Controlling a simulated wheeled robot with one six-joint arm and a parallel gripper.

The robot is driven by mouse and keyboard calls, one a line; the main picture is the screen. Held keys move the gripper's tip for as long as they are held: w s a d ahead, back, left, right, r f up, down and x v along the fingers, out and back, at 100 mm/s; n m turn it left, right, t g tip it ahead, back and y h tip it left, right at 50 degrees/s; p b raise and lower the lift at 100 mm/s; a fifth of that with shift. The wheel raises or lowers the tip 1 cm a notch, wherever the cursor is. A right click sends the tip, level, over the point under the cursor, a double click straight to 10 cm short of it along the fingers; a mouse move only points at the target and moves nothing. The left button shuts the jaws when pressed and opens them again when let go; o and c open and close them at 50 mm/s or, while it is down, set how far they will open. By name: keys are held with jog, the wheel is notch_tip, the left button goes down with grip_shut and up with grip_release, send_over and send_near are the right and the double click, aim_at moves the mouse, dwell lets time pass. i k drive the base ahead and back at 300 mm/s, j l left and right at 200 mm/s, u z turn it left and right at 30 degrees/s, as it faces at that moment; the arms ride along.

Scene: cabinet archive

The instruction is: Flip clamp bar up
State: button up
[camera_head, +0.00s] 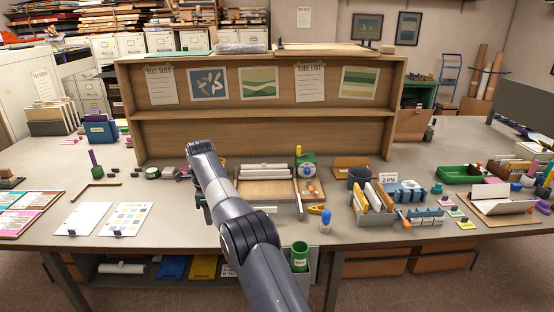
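A low tray-like unit with a wooden board (276,188) stands at the middle of the table. White rolls (264,171) lie across its back. A thin upright-edged bar (298,200) runs along its right side, and a green device with a yellow knob (306,168) sits at its back right. I cannot tell for certain which part is the clamp bar, or whether it is up or down. My arm rises from the bottom and bends to the left of the unit.
A wooden back panel (228,131) with pictures and lists stands behind. A blue-capped bottle (326,222), yellow clip (320,209) and file holder (373,205) are to the right. Sheets (128,219) lie left.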

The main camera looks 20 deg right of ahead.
aim_at(255, 174)
jog(key=i+l, duration=0.55)
jog(key=i+l+z, duration=0.1)
jog(key=i+l, duration=0.5)
jog(key=i, duration=0.15)
